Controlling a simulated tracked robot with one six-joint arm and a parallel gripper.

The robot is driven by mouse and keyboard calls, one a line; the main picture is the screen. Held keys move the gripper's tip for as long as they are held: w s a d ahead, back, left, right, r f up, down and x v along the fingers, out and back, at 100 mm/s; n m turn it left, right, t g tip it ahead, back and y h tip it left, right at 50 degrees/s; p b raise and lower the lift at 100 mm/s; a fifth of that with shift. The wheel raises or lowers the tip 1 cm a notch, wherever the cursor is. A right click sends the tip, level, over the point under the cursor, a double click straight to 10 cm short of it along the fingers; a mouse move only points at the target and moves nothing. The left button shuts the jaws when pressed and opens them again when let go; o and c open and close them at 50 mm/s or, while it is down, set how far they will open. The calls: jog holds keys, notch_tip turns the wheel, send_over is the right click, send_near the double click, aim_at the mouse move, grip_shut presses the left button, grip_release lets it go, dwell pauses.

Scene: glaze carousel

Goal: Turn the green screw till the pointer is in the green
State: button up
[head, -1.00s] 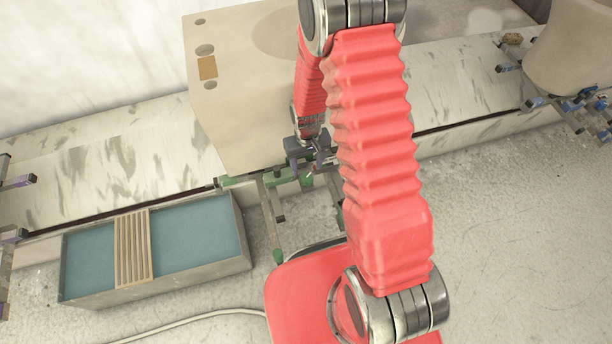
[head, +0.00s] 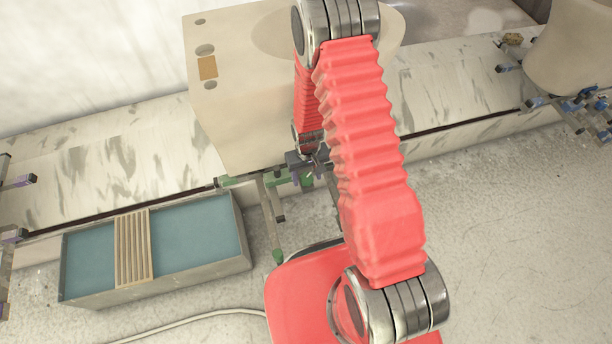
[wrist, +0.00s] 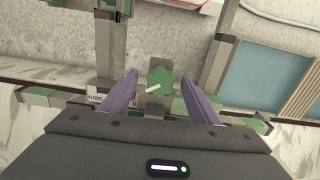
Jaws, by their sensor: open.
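The green screw (wrist: 160,76) shows in the middle of the wrist view, with a white bar across its head. My gripper (wrist: 159,82) is open, with one purple-grey finger on each side of the screw and gaps showing between. I cannot tell how deep the fingers reach. Part of a white label with dark marks and a bit of red (wrist: 95,99) shows left of the left finger; the pointer and its green zone cannot be made out. In the head view my gripper (head: 307,168) is small, beside the green-ended metal frame (head: 271,205) below the beige block.
The large beige block (head: 235,110) stands behind my gripper on a stained pale ledge (head: 110,165). A blue-filled trough (head: 195,245) with a slatted wooden board (head: 133,248) lies left on the floor. A cable (head: 190,318) crosses the floor. Open floor is at right.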

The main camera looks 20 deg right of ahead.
jog(key=shift+c, duration=0.5)
jog(key=c, duration=0.9)
jog(key=shift+a, duration=0.15)
jog(key=shift+c, duration=0.2)
jog(key=shift+m, duration=0.4)
jog(key=m, duration=0.8)
